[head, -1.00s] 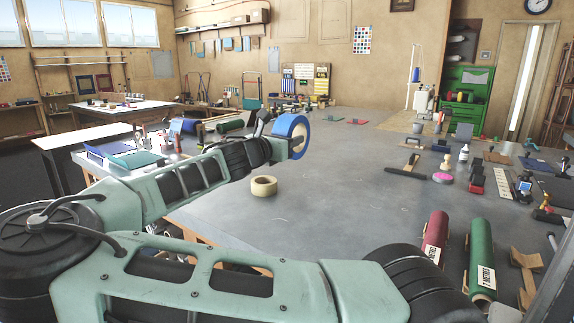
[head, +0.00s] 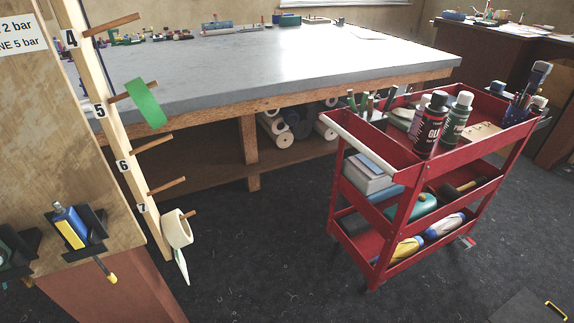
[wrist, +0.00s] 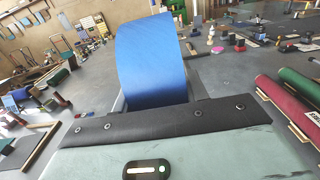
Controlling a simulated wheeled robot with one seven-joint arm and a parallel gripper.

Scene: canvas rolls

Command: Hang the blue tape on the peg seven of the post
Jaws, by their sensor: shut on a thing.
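The blue tape (wrist: 152,60) stands up in the wrist view, held at its lower part by my gripper (wrist: 156,103). My gripper is shut on it; the grip itself is partly hidden. The head view shows neither the tape nor my gripper. The wooden post (head: 112,130) leans across the left of the head view, with pegs marked 4 to 7. Peg seven (head: 168,187), beside the label 7 (head: 142,208), is bare. Peg six (head: 152,144) above it is also bare.
A cream roll (head: 178,230) hangs on the peg below seven, and a green piece (head: 146,103) on peg five. A red cart (head: 400,215) stands to the right, with floor between it and the post. In the wrist view, red (wrist: 290,107) and green (wrist: 301,89) rolls lie at right.

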